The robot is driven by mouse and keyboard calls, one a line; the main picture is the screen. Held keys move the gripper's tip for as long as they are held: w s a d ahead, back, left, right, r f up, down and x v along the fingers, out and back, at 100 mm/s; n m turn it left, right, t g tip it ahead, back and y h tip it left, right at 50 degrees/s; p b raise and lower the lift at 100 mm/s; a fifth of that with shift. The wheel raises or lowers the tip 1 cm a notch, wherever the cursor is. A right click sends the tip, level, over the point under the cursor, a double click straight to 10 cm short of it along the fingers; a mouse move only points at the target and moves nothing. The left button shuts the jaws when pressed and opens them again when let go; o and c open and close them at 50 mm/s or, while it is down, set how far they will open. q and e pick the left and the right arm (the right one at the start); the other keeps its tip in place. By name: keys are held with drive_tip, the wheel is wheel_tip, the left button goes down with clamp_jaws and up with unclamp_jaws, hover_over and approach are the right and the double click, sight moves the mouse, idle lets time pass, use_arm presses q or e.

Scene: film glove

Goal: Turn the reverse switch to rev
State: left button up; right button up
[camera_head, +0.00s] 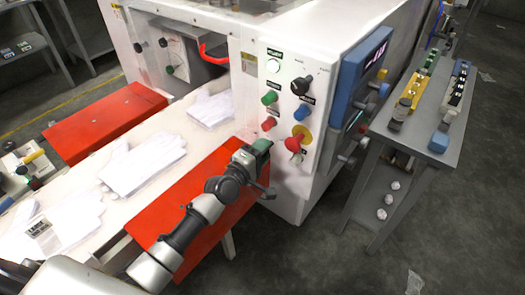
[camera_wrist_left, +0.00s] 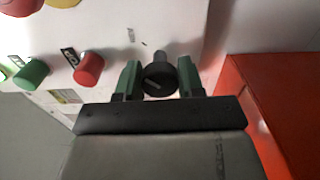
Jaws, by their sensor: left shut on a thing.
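A black round switch knob (camera_wrist_left: 158,77) on the white machine panel sits between the green fingers of my left gripper (camera_wrist_left: 158,88) in the left wrist view. The gripper is shut on it. In the head view my left gripper (camera_head: 256,152) reaches the lower left of the panel, below the red button, and hides this knob. I cannot read a rev mark or tell which way the knob is turned. My right gripper is not in view.
A red button (camera_head: 268,123) and a green button (camera_head: 270,97) are above. An emergency knob (camera_head: 294,143) and a black selector (camera_head: 301,85) are to the right. A red cover (camera_head: 190,200) lies under my arm. White gloves (camera_head: 145,163) lie on the belt.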

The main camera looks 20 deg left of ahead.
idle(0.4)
use_arm(q)
drive_tip(key=o, duration=0.9)
drive_tip(key=v, duration=1.1)
drive_tip(key=shift+d, duration=0.1)
